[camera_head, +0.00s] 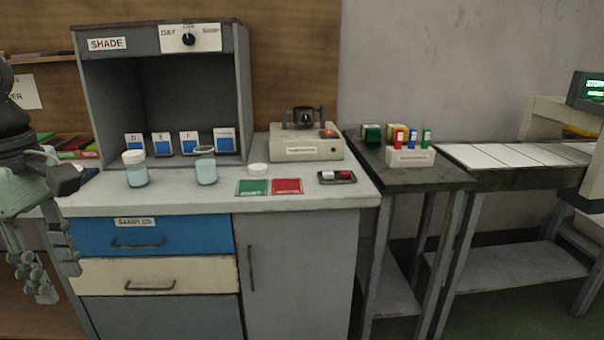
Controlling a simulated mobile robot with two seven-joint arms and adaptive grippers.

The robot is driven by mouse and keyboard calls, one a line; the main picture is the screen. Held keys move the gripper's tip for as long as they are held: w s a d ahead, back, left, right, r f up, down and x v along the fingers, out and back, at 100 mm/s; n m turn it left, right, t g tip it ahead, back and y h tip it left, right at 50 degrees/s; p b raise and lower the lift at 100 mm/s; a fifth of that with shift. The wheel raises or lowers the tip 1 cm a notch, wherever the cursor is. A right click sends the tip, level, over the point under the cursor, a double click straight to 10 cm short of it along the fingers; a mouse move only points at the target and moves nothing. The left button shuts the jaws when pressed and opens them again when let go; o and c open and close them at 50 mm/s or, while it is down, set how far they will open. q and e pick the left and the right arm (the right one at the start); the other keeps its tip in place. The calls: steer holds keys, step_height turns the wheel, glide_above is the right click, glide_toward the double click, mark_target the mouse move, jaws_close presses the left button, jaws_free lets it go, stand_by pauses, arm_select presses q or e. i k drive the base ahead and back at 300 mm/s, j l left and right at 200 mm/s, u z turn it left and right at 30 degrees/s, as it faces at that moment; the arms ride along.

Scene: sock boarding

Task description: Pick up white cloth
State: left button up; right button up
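I cannot make out a clear white cloth. Flat white pieces (510,155) lie in a row on the dark-topped table at the right; I cannot tell whether they are cloth. My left gripper (58,282) hangs at the far left, in front of the counter's left end. Its jointed fingers point down and stand apart, with nothing seen between them. My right gripper is not in view.
A grey shade box (240,75) stands behind. A white rack (410,157) sits on the narrow side table.

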mark_target(327, 175)
steer(key=i+l, duration=0.65)
steer(key=l, duration=0.3)
steer(key=i+l+u, duration=0.1)
steer(key=i+l, duration=0.55)
steer(key=l, duration=0.3)
steer(key=i+l, duration=0.35)
steer(key=l+u, duration=0.05)
steer(key=l, duration=0.05)
